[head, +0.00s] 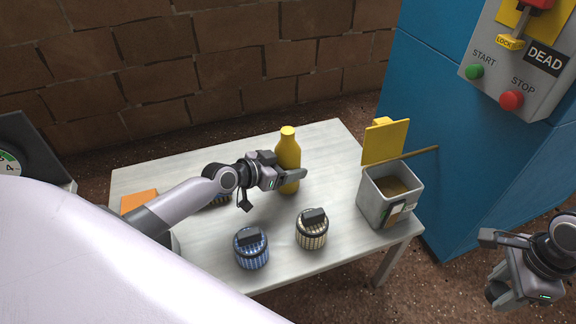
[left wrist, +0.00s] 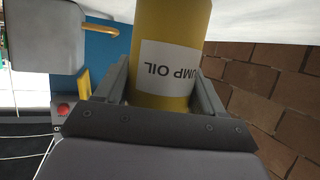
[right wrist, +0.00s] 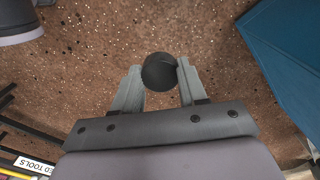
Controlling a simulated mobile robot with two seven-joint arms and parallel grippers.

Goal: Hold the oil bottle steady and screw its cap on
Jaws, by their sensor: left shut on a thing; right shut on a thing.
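The yellow oil bottle (head: 289,155) stands upright on the table, with a bare yellow neck on top. In the left wrist view its body (left wrist: 172,30) and white "PUMP OIL" label sit between the fingers. My left gripper (head: 285,175) is shut around the bottle's body from the left. My right gripper (head: 492,268) is off the table at the far right, well apart from the bottle. In the right wrist view it is shut on a small round black cap (right wrist: 159,71), held at the fingertips above the floor.
On the table (head: 206,262) stand a blue patterned jar (head: 251,250) and a beige patterned jar (head: 312,231) in front of the bottle. A grey bin (head: 377,207) with a raised yellow lid and a stick across it stands right. A blue cabinet (head: 425,130) rises behind the bin.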

